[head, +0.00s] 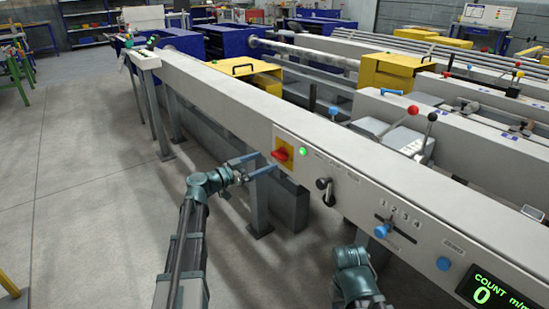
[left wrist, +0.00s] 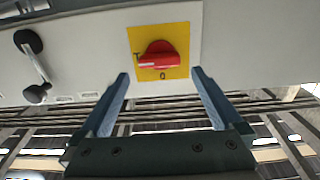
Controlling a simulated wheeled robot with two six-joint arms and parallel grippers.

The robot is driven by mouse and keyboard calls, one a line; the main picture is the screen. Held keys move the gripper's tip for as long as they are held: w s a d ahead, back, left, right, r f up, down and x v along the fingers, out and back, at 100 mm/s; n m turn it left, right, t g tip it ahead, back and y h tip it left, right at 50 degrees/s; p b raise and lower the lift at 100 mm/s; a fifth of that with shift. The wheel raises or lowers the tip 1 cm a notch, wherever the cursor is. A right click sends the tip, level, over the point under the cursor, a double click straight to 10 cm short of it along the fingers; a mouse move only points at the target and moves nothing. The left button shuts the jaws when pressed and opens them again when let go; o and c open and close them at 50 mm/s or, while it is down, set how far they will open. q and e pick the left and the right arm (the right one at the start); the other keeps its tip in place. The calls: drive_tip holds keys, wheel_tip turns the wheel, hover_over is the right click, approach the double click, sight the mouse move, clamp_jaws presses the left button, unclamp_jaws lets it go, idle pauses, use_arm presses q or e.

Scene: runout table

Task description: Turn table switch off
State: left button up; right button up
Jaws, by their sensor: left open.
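The table switch is a red rotary knob (head: 281,154) on a yellow plate (head: 290,143) on the front of the long grey beam. A green lamp (head: 302,151) beside the switch is lit. My left gripper (head: 258,166) is open and empty, its fingers pointing at the switch from a short distance. In the left wrist view its fingertips (left wrist: 159,75) stand apart on either side of the knob.
Grey floor is free at left.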

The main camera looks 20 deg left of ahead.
sight(276, 156)
use_arm(q)
drive_tip(key=shift+x, duration=2.75)
drive_tip(key=c, duration=1.2)
